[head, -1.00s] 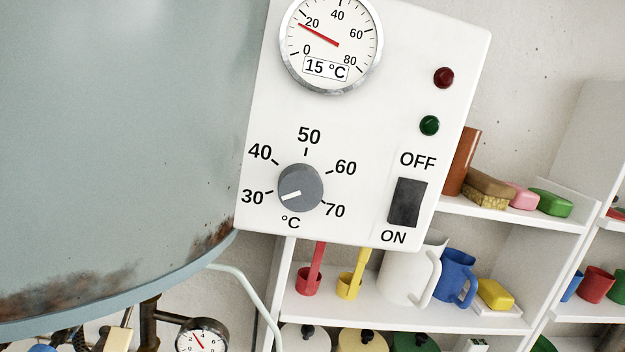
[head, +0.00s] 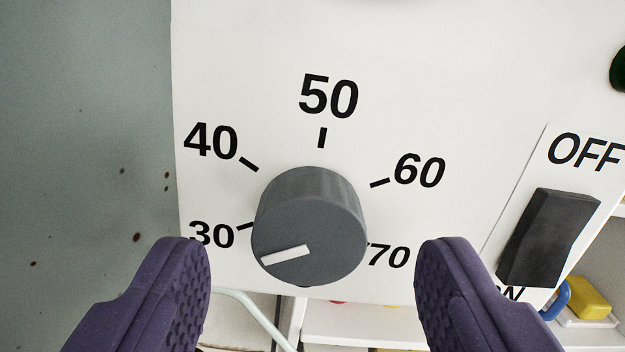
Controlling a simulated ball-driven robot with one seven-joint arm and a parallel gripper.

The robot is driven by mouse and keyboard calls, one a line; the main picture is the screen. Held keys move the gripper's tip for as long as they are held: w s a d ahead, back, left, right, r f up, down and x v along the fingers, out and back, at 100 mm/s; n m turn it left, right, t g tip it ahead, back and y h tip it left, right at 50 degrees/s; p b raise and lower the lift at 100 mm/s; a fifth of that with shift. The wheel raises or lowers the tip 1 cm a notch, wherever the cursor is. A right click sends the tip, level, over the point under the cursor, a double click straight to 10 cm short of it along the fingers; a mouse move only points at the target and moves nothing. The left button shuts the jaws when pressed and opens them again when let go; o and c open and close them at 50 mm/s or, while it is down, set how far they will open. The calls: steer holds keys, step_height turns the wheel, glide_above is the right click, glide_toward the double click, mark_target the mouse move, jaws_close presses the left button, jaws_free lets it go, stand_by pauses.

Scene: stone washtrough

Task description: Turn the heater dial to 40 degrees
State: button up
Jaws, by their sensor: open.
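The heater dial (head: 310,210) is a round grey knob on a white panel (head: 260,60), in the middle of the head view. Its white pointer line points left and slightly down, a little below the 30 mark. The printed 40 (head: 211,141) with its tick stands up and left of the knob; 50 is above, 60 to the upper right, 70 partly hidden behind the knob. My gripper (head: 315,258) is open, its two purple fingers on either side of the dial with a clear gap to each. I see no contact with the knob.
A black OFF/ON rocker switch (head: 547,237) is on the panel right of my right finger. A green lamp (head: 618,70) is at the right edge. The grey-blue tank (head: 85,120) fills the left. Shelving with a yellow block (head: 588,298) lies below right.

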mark_target(309, 224)
steer(key=w, duration=0.2)
steer(key=shift+w+a, duration=0.1)
steer(key=shift+w, duration=0.25)
steer(key=shift+s, duration=0.1)
steer(key=c, duration=1.1)
steer(key=shift+o, duration=0.2)
steer(key=shift+m+p, duration=0.3)
steer(key=shift+p, duration=0.1)
steer(key=m+p, duration=0.3)
steer(key=m, duration=0.2)
steer(key=shift+r+m, duration=0.1)
steer(key=shift+m, duration=0.2)
steer(key=m+p, duration=0.2)
steer(key=m, duration=0.3)
steer(key=shift+m, duration=0.3)
